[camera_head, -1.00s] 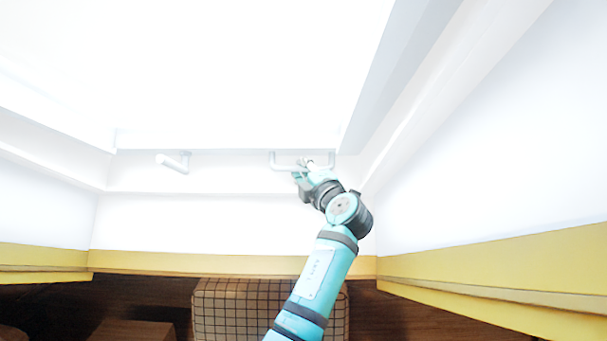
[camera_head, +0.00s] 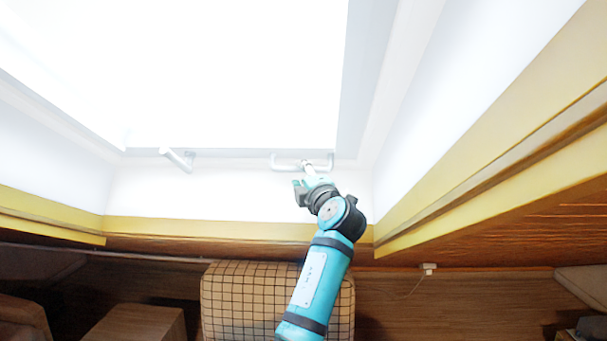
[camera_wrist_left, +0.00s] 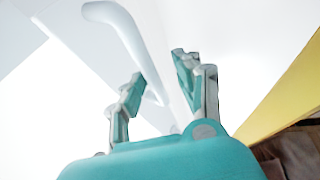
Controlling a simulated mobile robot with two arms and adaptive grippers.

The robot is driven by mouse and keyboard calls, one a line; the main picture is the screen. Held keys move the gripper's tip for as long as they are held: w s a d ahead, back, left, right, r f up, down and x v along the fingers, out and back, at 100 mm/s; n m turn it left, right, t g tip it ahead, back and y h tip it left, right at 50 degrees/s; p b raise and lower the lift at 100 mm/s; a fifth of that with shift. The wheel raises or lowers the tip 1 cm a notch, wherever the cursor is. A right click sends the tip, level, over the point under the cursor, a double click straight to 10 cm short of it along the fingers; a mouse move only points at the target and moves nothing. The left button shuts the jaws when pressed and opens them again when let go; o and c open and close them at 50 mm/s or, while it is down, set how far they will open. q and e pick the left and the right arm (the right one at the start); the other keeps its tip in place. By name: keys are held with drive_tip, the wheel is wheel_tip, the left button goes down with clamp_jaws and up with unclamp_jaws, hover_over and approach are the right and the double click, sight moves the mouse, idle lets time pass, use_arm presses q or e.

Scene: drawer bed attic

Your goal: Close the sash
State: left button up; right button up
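The sash is the bright window overhead in the head view, with a pale frame (camera_head: 358,85) around a glaring pane. A white bar handle (camera_head: 284,168) sits on its lower edge; it also shows in the left wrist view (camera_wrist_left: 122,32). My left gripper (camera_head: 310,173) is at the right part of this handle. In the left wrist view the fingers of my left gripper (camera_wrist_left: 160,68) stand apart, with the handle running down between them. Whether they touch it I cannot tell. My right gripper is not in view.
A white latch-like peg (camera_head: 176,158) sits left of the handle. White walls with a yellow trim band (camera_head: 210,230) surround the opening. Below are a checked cushion (camera_head: 240,300) and a brown wooden box (camera_head: 135,325). A small white fixture (camera_head: 428,268) is at lower right.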

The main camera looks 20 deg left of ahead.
use_arm(q)
drive_tip(key=shift+s, duration=0.15)
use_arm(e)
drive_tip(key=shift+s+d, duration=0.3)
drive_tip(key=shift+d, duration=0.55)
use_arm(q)
drive_tip(key=shift+d, duration=0.1)
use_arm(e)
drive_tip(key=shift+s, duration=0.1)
use_arm(q)
drive_tip(key=v, duration=0.7)
drive_tip(key=shift+s, duration=0.2)
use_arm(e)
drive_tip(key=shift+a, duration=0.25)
use_arm(q)
drive_tip(key=shift+d, duration=0.15)
